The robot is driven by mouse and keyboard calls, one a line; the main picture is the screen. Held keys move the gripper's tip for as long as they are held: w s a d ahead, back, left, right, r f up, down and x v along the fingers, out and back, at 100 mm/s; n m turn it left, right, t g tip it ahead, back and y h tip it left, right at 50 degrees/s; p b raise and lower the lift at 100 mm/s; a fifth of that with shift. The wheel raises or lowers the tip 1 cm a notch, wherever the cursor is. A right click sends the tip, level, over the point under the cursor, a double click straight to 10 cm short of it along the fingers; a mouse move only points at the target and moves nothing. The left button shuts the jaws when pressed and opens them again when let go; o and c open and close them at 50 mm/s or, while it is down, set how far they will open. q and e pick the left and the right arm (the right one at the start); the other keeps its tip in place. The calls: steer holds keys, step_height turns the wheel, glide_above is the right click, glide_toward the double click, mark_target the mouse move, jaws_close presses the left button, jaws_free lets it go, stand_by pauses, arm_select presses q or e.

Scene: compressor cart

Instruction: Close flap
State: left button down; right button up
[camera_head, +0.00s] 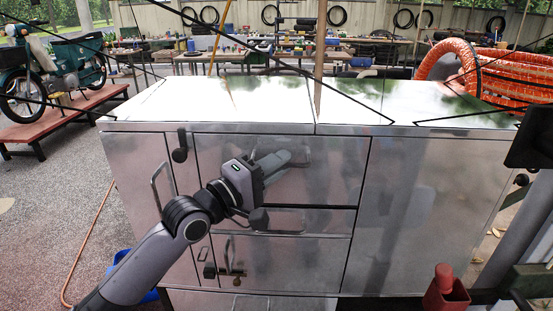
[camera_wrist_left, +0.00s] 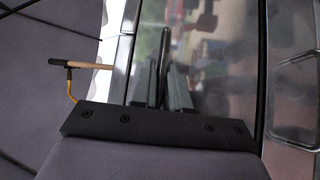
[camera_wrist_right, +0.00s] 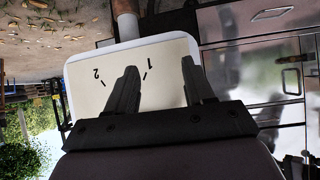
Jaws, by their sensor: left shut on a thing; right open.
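The cart's upper front panel (camera_head: 325,180), apparently the flap, is a shiny metal panel with a dark gap along its lower edge. It stands upright or nearly so; I cannot tell whether it is fully flush. In the left wrist view the fingers (camera_wrist_left: 161,88) are close together around a thin dark bar (camera_wrist_left: 163,50), which looks like that handle.
The cart top (camera_head: 230,103) is bare, bright metal. A latch (camera_head: 180,147) and a side handle (camera_head: 158,185) sit left of the panel. A red block-like part (camera_head: 446,293) stands at the lower right. An orange hose coil (camera_head: 505,75) lies behind right.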

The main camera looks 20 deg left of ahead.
arm_select(q)
steer(key=shift+a+r, duration=0.1)
steer(key=shift+r, duration=0.05)
steer(key=c, duration=1.5)
jaws_free()
steer(key=shift+w, duration=0.1)
steer(key=shift+o, duration=1.3)
steer(key=shift+s+a+f, duration=0.2)
steer(key=shift+s+f, duration=0.05)
steer(key=shift+s, duration=0.15)
steer(key=b+v, duration=0.1)
steer(key=v, duration=0.5)
